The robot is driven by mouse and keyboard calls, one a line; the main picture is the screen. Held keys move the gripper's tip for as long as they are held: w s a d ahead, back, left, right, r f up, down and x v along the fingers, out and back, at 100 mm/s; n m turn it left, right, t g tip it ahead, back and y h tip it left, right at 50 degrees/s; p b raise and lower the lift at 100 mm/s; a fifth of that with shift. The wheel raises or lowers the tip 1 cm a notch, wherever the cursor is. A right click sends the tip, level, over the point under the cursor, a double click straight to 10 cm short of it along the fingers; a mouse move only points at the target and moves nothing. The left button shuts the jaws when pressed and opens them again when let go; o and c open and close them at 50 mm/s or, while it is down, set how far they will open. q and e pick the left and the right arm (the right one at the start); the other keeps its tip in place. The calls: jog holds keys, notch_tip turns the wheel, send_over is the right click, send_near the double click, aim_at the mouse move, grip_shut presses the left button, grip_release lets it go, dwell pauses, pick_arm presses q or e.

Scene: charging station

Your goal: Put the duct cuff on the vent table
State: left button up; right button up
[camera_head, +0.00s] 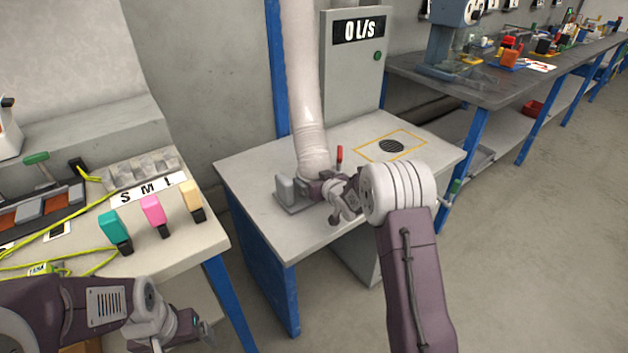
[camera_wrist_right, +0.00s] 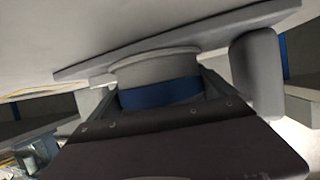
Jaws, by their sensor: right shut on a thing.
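The vent table (camera_head: 262,165) is in the middle of the head view, with a dark round grille (camera_head: 391,146) inside a yellow outlined square on its top. A pale duct hose (camera_head: 303,80) comes down to the table's left part. My right gripper (camera_head: 311,186) is at the hose's lower end. In the right wrist view its fingers are on both sides of the duct cuff (camera_wrist_right: 158,92), a grey ring with a blue band, and are shut on it. The cuff is close to a grey plate (camera_wrist_right: 215,37). My left gripper (camera_head: 200,333) is low at left; its jaw opening is unclear.
A grey post (camera_head: 285,189) stands on the plate beside the cuff. A red handle (camera_head: 339,155) is near the hose. A cabinet (camera_head: 353,80) reading 0 L/s stands behind. The left bench (camera_head: 205,240) holds teal, pink and yellow blocks. The table top around the grille is clear.

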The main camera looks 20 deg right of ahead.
jog(key=o, duration=1.3)
jog(key=shift+a, duration=0.1)
jog(key=shift+o, duration=0.2)
jog(key=shift+r, duration=0.2)
jog(key=p+v, duration=0.3)
jog(key=v, duration=0.9)
jog(key=shift+f, duration=0.1)
